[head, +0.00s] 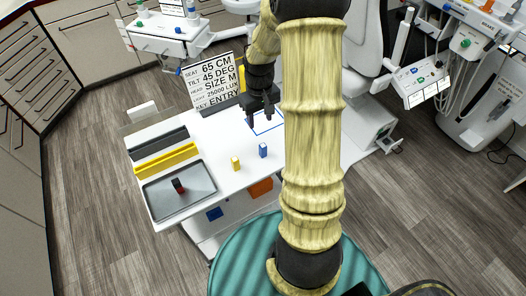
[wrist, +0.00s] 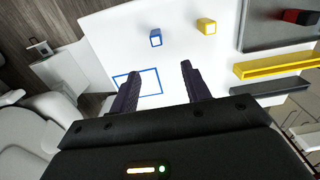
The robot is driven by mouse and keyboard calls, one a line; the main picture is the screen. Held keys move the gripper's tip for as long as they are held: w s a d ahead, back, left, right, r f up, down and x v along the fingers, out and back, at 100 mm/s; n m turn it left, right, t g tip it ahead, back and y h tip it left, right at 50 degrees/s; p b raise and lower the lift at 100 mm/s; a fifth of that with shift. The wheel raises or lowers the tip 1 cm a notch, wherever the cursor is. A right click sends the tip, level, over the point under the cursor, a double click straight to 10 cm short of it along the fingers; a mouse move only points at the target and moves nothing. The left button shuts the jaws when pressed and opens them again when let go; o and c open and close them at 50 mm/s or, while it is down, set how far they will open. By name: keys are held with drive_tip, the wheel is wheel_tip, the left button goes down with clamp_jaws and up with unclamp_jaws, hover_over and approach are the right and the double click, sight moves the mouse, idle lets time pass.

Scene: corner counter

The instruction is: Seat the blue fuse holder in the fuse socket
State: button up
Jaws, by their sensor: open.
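A small upright blue block (head: 263,150), which looks like the blue fuse holder, stands on the white table. It also shows in the wrist view (wrist: 155,40). My gripper (head: 261,115) is over the back right of the table, by a blue square outline (head: 268,126). In the wrist view my gripper (wrist: 158,72) has its fingers apart with nothing between them, and the blue block is beyond the fingertips. The outline (wrist: 157,78) lies under the left finger. I cannot tell which thing is the fuse socket; no socket is clearly seen.
A yellow block (head: 235,163) stands left of the blue one. A grey tray (head: 155,208) holds a red and black piece (head: 178,185). A yellow rail (head: 167,160) and a dark rail (head: 158,143) lie behind it. A lettered sign (head: 217,82) stands at the back.

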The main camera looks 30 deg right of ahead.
sight(262, 144)
wheel_tip(262, 144, down, 11)
drive_tip(key=shift+f+p, duration=0.2)
drive_tip(key=shift+p, duration=0.55)
drive_tip(key=shift+f, duration=0.45)
drive_tip(key=shift+w+d+f+p, duration=0.1)
drive_tip(key=shift+f+p, duration=0.2)
drive_tip(key=shift+f, duration=0.55)
drive_tip(key=shift+s+d+f+p, duration=0.15)
drive_tip(key=shift+f+p, duration=0.15)
drive_tip(key=shift+f, duration=0.6)
drive_tip(key=shift+w+d+f+p, duration=0.15)
drive_tip(key=shift+f+p, duration=0.15)
drive_tip(key=shift+f, duration=0.55)
drive_tip(key=shift+c, duration=0.5)
clamp_jaws()
